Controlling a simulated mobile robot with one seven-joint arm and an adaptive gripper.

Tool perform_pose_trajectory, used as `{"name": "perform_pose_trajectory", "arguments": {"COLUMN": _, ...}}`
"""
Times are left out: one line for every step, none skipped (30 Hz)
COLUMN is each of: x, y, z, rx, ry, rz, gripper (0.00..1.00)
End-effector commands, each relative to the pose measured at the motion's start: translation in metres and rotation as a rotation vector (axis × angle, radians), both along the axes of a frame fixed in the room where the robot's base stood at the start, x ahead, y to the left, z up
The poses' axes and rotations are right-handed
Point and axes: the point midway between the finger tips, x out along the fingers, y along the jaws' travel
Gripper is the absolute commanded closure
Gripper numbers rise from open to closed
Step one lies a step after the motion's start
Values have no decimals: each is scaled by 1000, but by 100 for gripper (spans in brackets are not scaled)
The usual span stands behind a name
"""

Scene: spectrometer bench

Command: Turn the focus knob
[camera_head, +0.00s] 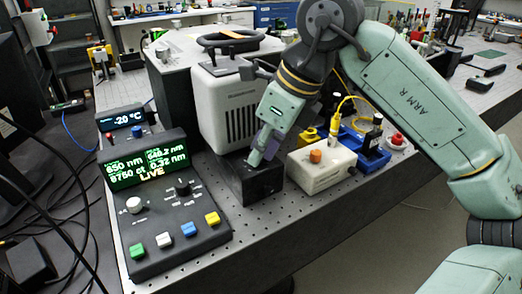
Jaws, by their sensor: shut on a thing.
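My gripper (258,160) reaches down from the upper right to the top of a small black box (254,187) in front of the white instrument. Its fingers are closed together at the box top, and they hide what they grip there. The focus knob itself does not show clearly; the closed fingers cover the spot on the box where it appears to sit. The green display (147,165) on the control panel reads 650 nm, 648.2 nm, 8750 ct, 0.32 nm and LIVE.
The control panel (160,225) has a white knob, a black knob and several coloured buttons. A cream box (322,172) with an orange knob (315,156) stands close to the right of my gripper. A blue tray (372,158) with bottles is beyond it. Black cables hang at the left.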

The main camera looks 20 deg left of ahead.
Motion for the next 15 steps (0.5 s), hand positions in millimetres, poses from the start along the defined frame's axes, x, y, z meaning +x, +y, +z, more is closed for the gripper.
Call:
{"name": "perform_pose_trajectory", "arguments": {"x": 1, "y": 0, "z": 0, "rx": 0, "ry": 1, "rz": 32, "gripper": 100}}
{"name": "perform_pose_trajectory", "arguments": {"x": 1, "y": 0, "z": 0, "rx": 0, "ry": 0, "rz": 51, "gripper": 100}}
{"name": "perform_pose_trajectory", "arguments": {"x": 1, "y": 0, "z": 0, "rx": 0, "ry": 1, "rz": 75, "gripper": 100}}
{"name": "perform_pose_trajectory", "arguments": {"x": 2, "y": 0, "z": 0, "rx": 0, "ry": 1, "rz": 94, "gripper": 100}}
{"name": "perform_pose_trajectory", "arguments": {"x": 2, "y": 0, "z": 0, "rx": 0, "ry": 1, "rz": 111, "gripper": 100}}
{"name": "perform_pose_trajectory", "arguments": {"x": 2, "y": 0, "z": 0, "rx": 0, "ry": 1, "rz": 130, "gripper": 100}}
{"name": "perform_pose_trajectory", "arguments": {"x": 2, "y": 0, "z": 0, "rx": 0, "ry": 1, "rz": 144, "gripper": 100}}
{"name": "perform_pose_trajectory", "arguments": {"x": 2, "y": 0, "z": 0, "rx": 0, "ry": 1, "rz": 156, "gripper": 100}}
{"name": "perform_pose_trajectory", "arguments": {"x": 2, "y": 0, "z": 0, "rx": 0, "ry": 1, "rz": 173, "gripper": 100}}
{"name": "perform_pose_trajectory", "arguments": {"x": 2, "y": 0, "z": 0, "rx": 0, "ry": 1, "rz": 181, "gripper": 100}}
{"name": "perform_pose_trajectory", "arguments": {"x": 3, "y": 0, "z": 0, "rx": -1, "ry": 0, "rz": 191, "gripper": 100}}
{"name": "perform_pose_trajectory", "arguments": {"x": 3, "y": 0, "z": 0, "rx": -1, "ry": 0, "rz": 201, "gripper": 100}}
{"name": "perform_pose_trajectory", "arguments": {"x": 3, "y": 0, "z": 0, "rx": -1, "ry": 0, "rz": 208, "gripper": 100}}
{"name": "perform_pose_trajectory", "arguments": {"x": 3, "y": 0, "z": 0, "rx": -1, "ry": 0, "rz": 213, "gripper": 100}}
{"name": "perform_pose_trajectory", "arguments": {"x": 3, "y": 0, "z": 0, "rx": -1, "ry": 0, "rz": 220, "gripper": 100}}
